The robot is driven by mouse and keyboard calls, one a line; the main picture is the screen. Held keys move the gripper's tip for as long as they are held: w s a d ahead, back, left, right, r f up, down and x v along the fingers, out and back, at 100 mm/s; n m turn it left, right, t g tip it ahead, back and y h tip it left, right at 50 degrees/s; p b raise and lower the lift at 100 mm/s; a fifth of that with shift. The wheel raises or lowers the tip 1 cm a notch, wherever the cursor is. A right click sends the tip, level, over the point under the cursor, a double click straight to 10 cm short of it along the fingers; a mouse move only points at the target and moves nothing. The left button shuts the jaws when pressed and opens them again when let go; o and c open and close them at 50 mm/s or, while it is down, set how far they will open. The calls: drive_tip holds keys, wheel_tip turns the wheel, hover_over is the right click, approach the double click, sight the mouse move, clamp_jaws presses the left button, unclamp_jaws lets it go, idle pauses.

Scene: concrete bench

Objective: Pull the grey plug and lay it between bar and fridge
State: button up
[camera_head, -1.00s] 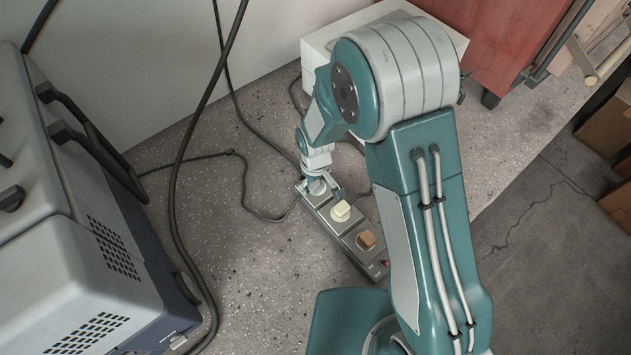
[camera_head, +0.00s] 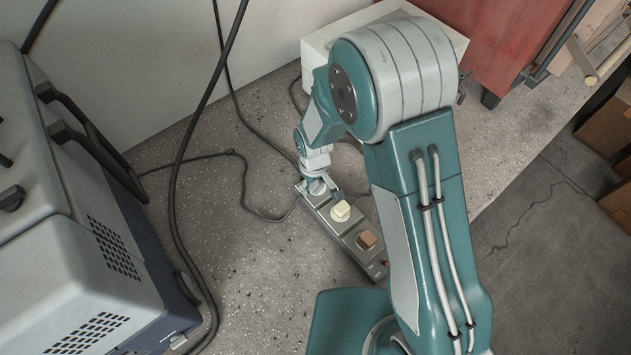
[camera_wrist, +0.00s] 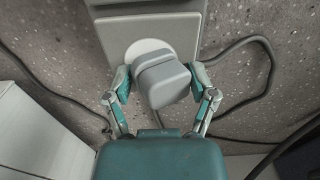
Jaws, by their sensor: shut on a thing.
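The grey plug (camera_wrist: 163,82) sits over a round white socket face at the end of the power bar (camera_head: 347,241). It also shows at the bar's far end in the head view (camera_head: 317,187). My gripper (camera_wrist: 160,78) is shut on the plug, one finger on each side; in the head view (camera_head: 321,183) it is partly hidden by my arm. I cannot tell whether the plug is fully seated or slightly raised. A cream plug (camera_head: 341,211) and a brown plug (camera_head: 366,240) sit farther along the bar. The grey-blue vented box at left looks like the fridge (camera_head: 70,255).
Bare speckled bench (camera_head: 255,260) lies between bar and fridge. A black cable (camera_head: 176,160) hangs down beside the fridge, and a thinner cable (camera_head: 243,190) loops left of the bar. A white box (camera_head: 318,45) and red cabinet (camera_head: 505,45) stand behind.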

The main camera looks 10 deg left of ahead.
drive_tip(key=c, duration=0.4)
drive_tip(key=shift+r, duration=0.1)
drive_tip(key=shift+r, duration=2.85)
